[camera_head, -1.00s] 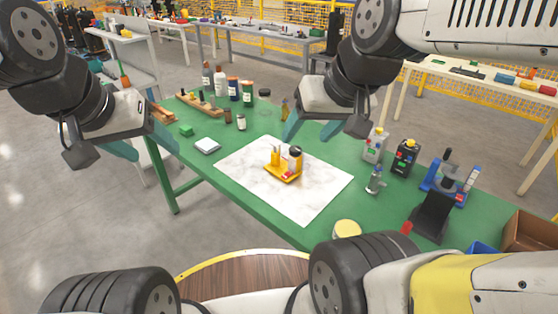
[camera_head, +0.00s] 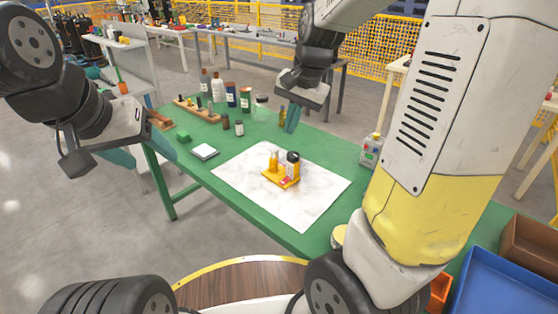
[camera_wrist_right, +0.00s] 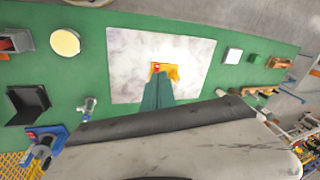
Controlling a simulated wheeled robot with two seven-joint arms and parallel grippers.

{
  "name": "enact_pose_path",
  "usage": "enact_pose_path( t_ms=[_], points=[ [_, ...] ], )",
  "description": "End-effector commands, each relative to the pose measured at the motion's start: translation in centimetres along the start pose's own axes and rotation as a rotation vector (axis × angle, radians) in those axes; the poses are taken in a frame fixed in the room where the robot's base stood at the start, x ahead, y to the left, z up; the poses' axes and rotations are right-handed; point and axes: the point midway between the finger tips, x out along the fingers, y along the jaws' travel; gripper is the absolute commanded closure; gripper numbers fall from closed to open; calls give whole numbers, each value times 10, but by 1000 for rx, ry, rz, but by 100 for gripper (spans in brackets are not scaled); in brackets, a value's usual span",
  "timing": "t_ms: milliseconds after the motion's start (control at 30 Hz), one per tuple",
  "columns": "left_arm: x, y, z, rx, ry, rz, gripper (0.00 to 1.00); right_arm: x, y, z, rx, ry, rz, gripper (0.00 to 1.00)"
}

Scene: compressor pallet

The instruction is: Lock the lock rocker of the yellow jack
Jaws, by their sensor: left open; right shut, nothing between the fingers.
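The yellow jack (camera_head: 283,178) stands on the white marbled mat (camera_head: 300,205) on the green table. It has a yellow base, a yellow post and a dark-topped cylinder, with a small red part low at its front. In the right wrist view the jack (camera_wrist_right: 172,70) is partly behind my fingers, with a red spot on its left side. The rocker's position is too small to tell. My right gripper (camera_head: 291,118) is shut and empty above the table, behind the jack and apart from it. My left gripper (camera_head: 135,156) is open and empty at the left, beyond the table edge.
Bottles (camera_head: 231,94) and a wooden rack (camera_head: 197,110) stand at the back left of the table. A white square dish (camera_head: 204,152) and a green block (camera_head: 183,137) lie left of the mat. A blue bin (camera_head: 500,285) is at lower right. My right arm hides much of the table's right side.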

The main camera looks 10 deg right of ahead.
Motion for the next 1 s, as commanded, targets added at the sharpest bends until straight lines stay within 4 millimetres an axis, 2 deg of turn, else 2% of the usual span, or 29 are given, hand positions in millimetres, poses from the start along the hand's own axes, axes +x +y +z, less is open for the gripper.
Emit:
enact_pose_path(
  t_ms=[33,300,500,700,1000],
  points=[
    [0,0,0,0,0,0,38,16,-4,-10,41,-11,33,100],
    [0,0,0,0,0,0,38,88,-13,-56,261,4,198,100],
    [0,0,0,0,0,0,38,125,-16,-76,358,48,287,100],
    [0,0,0,0,0,0,38,139,-16,-84,396,73,320,100],
    [0,0,0,0,0,0,38,139,-16,-84,399,74,322,100]
  ],
)
